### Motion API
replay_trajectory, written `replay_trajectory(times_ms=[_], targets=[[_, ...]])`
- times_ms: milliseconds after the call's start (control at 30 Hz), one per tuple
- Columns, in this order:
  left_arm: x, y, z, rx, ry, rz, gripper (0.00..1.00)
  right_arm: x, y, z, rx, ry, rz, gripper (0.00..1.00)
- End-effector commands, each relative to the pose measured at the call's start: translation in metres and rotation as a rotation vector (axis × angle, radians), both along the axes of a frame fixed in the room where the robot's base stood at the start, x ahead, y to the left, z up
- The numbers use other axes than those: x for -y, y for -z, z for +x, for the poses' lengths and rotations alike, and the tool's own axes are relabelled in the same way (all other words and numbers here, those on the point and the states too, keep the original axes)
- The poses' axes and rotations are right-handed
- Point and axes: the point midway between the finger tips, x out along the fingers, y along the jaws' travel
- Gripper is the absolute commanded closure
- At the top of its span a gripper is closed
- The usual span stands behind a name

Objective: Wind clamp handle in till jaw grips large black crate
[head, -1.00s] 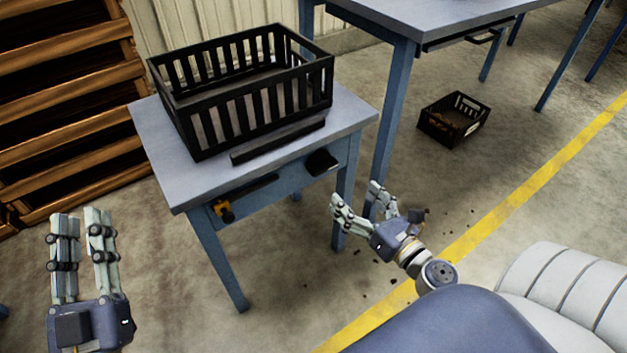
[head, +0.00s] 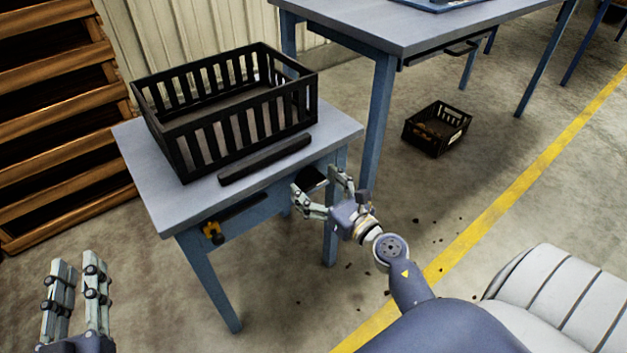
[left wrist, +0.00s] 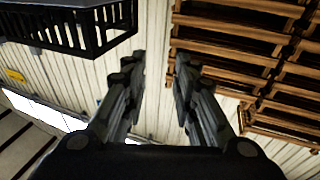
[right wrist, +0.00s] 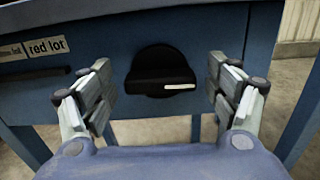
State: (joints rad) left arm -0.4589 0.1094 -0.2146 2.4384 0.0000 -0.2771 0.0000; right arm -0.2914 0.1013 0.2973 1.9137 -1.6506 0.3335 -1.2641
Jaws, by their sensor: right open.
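The large black crate (head: 222,132) sits upright on the small blue-grey table (head: 150,175). A black jaw bar (head: 265,160) lies along the tabletop in front of it; in the head view I cannot tell whether it touches the crate. The black clamp handle (head: 313,179) is on the table's front face, and in the right wrist view it is a round knob (right wrist: 160,72) with a white mark. My right gripper (head: 322,192) is open, its fingers on either side of the handle and short of it. My left gripper (head: 75,270) is open and empty, away from the table at lower left.
A yellow-and-black part (head: 213,232) is on the table front, left of the handle. A label reading "red lot" (right wrist: 47,47) is there too. A larger table (head: 400,30) stands behind right, with a small black crate (head: 437,128) on the floor. Wooden pallets (head: 55,110) are stacked left.

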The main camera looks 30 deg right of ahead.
Motion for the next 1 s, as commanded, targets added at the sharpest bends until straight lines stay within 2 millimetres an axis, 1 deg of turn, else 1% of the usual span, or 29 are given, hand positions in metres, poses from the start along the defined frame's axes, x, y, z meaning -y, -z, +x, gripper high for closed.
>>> replay_trajectory(times_ms=[33, 133, 433, 467, 500, 567, 600, 633, 667, 900, 967, 1000], targets=[[0.0, 0.002, 0.0, -0.011, -0.001, 0.003, 0.73, -0.001, -0.001, 0.004, 0.001, 0.0, 0.001, 0.18], [-0.001, 0.004, 0.0, -0.022, -0.001, 0.006, 0.73, -0.001, 0.0, 0.009, 0.0, 0.0, 0.001, 0.18], [-0.001, 0.006, 0.0, -0.027, -0.002, 0.007, 0.73, -0.001, 0.0, 0.01, -0.001, 0.0, 0.001, 0.18], [-0.001, 0.006, 0.0, -0.027, -0.002, 0.007, 0.73, -0.001, 0.0, 0.01, -0.001, 0.0, 0.001, 0.23], [-0.001, 0.006, 0.0, -0.027, -0.002, 0.007, 0.73, -0.001, 0.0, 0.01, 0.0, 0.0, 0.001, 0.32], [-0.001, 0.005, 0.0, -0.026, -0.002, 0.007, 0.73, -0.001, 0.0, 0.01, 0.0, 0.0, 0.001, 0.46], [-0.001, 0.005, 0.0, -0.026, -0.002, 0.007, 0.73, -0.001, 0.0, 0.01, 0.0, 0.0, 0.001, 0.55], [-0.001, 0.005, 0.0, -0.026, -0.002, 0.007, 0.73, -0.001, 0.0, 0.01, 0.0, 0.0, 0.001, 0.61], [-0.001, 0.005, 0.0, -0.026, -0.002, 0.007, 0.73, -0.001, 0.0, 0.01, 0.0, 0.0, 0.001, 0.63], [-0.001, 0.005, 0.0, -0.03, -0.002, 0.008, 0.73, -0.001, 0.0, 0.01, -0.001, 0.0, 0.009, 0.63], [-0.001, 0.007, 0.001, -0.043, -0.002, 0.011, 0.73, -0.001, -0.001, 0.01, -0.003, 0.0, 0.02, 0.63], [-0.002, 0.012, 0.001, -0.065, -0.003, 0.017, 0.73, -0.001, -0.001, 0.01, -0.003, -0.001, 0.03, 0.63]])
